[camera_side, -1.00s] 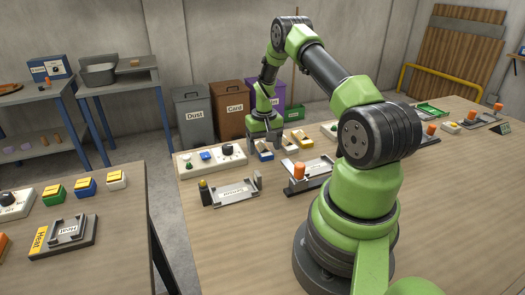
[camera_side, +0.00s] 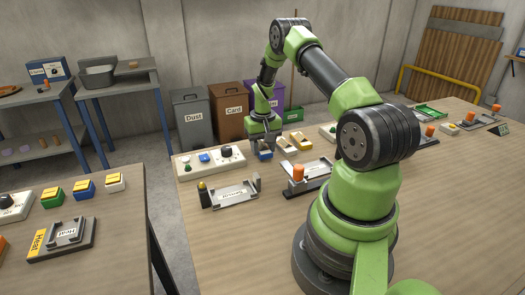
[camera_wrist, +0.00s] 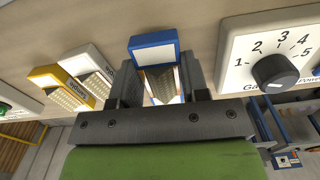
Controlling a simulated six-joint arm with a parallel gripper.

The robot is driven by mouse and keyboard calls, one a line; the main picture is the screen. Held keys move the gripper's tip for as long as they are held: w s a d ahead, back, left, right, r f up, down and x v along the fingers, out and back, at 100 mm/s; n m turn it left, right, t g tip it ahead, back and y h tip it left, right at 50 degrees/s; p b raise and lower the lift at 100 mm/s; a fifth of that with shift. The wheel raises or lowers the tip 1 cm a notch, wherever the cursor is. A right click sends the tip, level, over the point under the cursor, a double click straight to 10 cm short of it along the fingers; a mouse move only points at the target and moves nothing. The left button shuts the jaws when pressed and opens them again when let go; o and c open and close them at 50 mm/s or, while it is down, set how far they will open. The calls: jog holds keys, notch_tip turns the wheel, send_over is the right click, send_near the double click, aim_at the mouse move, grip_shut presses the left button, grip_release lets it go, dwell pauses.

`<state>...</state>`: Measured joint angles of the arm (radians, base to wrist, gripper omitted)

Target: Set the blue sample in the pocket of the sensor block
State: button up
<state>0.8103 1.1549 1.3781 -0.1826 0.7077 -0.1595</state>
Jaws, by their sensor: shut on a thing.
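The blue sample (camera_side: 265,155) is a small blue-edged block with a pale label at the back of the table. My gripper (camera_side: 264,146) is directly above it and shut on it. In the wrist view the blue sample (camera_wrist: 154,40) stands between the two dark fingers of my gripper (camera_wrist: 158,82), its blue end showing past them. I cannot tell whether it still touches the table. A grey block with a pocket (camera_side: 232,193), apparently the sensor block, lies nearer the camera and left of my gripper. Its label is hard to read; its pocket looks empty.
Two more samples, white (camera_wrist: 84,58) and yellow (camera_wrist: 45,77), stand close beside the blue one. A white control box with a dial (camera_side: 227,152) is just left of my gripper. A station with an orange knob (camera_side: 298,173) stands to the right. The front table area is clear.

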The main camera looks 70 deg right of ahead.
jog(key=r, duration=0.7)
jog(key=shift+a+r, duration=0.2)
jog(key=shift+r, duration=0.2)
jog(key=w+a+n, duration=0.1)
jog(key=a+n, duration=0.8)
jog(key=n, duration=0.9)
send_over(237, 193)
jog(key=shift+d+f, duration=0.15)
jog(key=shift+f, duration=0.65)
jog(key=shift+a, duration=0.2)
jog(key=shift+f+n, duration=0.3)
jog(key=shift+f, duration=2.45)
jog(key=shift+f, duration=0.7)
